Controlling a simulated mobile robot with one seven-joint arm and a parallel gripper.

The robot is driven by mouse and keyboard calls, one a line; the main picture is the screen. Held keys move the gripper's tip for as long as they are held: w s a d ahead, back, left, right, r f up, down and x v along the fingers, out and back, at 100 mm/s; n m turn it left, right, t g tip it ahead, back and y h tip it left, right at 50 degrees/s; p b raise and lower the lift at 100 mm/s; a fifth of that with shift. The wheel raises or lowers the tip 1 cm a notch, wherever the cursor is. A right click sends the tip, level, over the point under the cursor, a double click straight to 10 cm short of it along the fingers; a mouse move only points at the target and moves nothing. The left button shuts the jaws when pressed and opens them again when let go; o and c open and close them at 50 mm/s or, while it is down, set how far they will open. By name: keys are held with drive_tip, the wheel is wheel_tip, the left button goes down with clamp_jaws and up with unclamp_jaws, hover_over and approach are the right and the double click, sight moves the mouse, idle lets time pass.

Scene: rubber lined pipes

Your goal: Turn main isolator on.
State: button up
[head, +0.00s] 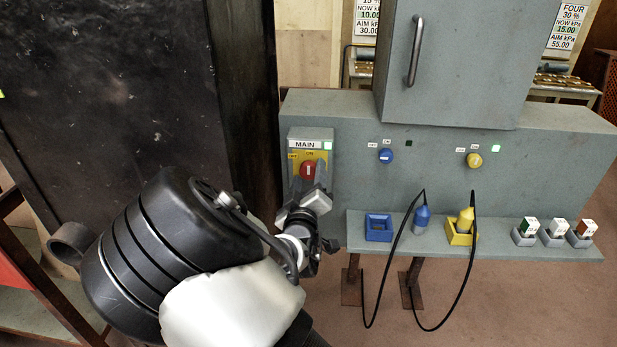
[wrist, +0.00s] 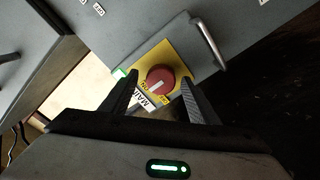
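The main isolator is a red rotary knob (head: 308,169) on a yellow plate, on a grey box labelled MAIN (head: 306,144). Its white mark looks upright in the head view, toward the ON label. A small green lamp (head: 327,146) beside the MAIN label is lit. My gripper (head: 312,188) is just in front of and below the knob. In the wrist view the red knob (wrist: 160,80) lies between the two spread fingers of my gripper (wrist: 160,85), with a visible gap on each side. I cannot tell how far the fingertips are from the plate.
A blue knob (head: 386,156) and a yellow knob (head: 474,160) are on the panel to the right. A shelf (head: 400,243) below carries blue and yellow plugs with hanging black cables and several small blocks. A dark cabinet (head: 130,90) stands close at left.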

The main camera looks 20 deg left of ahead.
drive_tip(key=shift+s, duration=0.1)
drive_tip(key=p+v, duration=0.2)
drive_tip(key=v, duration=1.5)
